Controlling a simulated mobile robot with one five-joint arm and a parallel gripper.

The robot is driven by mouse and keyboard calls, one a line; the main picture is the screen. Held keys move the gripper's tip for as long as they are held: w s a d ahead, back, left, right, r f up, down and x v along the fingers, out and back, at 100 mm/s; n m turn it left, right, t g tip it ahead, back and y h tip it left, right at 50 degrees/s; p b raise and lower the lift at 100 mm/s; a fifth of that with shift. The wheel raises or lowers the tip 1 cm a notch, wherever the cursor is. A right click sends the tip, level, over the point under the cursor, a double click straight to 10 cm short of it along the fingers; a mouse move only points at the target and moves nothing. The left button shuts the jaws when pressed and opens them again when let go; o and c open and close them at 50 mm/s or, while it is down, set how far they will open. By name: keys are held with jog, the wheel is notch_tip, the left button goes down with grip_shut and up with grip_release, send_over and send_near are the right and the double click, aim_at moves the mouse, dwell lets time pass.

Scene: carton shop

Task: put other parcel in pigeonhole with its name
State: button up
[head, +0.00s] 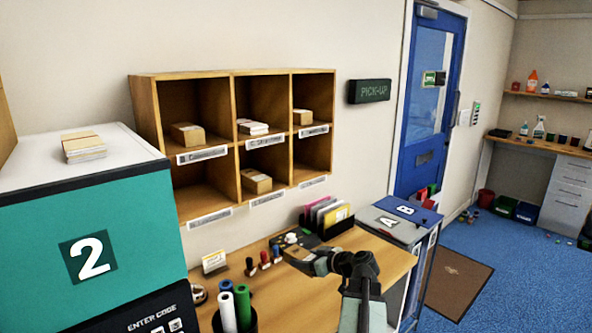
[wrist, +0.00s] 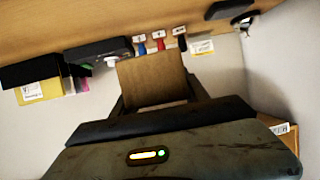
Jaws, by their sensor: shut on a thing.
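My gripper (head: 318,264) is over the wooden desk, in front of and below the pigeonhole rack (head: 233,130). In the wrist view my gripper (wrist: 155,104) is shut on a brown cardboard parcel (wrist: 152,78); no name shows on its visible face. The rack has two rows of three pigeonholes with white name labels, too small to read. Parcels lie in the top left (head: 187,134), top right (head: 303,117) and bottom middle (head: 256,181) holes. White envelopes (head: 252,127) lie in the top middle hole. The bottom left and bottom right holes look empty.
A teal locker (head: 130,225) marked 2 stands at left with a stack of papers (head: 83,147) on top. The desk (head: 280,300) holds stamps (head: 265,260), a folder holder (head: 328,217) and a pen cup (head: 235,318).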

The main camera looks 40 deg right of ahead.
jog(key=m+h+p, duration=0.1)
jog(key=p, duration=2.5)
send_near(300, 173)
jog(key=w+r, duration=0.1)
jog(key=w, duration=0.1)
jog(key=w+r, duration=0.1)
jog(key=w, duration=0.2)
jog(key=w+r, duration=0.1)
jog(key=w, duration=0.2)
jog(key=shift+d+r, duration=0.1)
jog(key=shift+w, duration=0.65)
notch_tip(300, 173, down, 4)
jog(key=b, duration=0.4)
jog(key=shift+s, duration=0.1)
jog(key=shift+r, duration=0.25)
jog(key=shift+f, duration=0.1)
jog(key=o, duration=1.5)
jog(key=shift+o, duration=0.2)
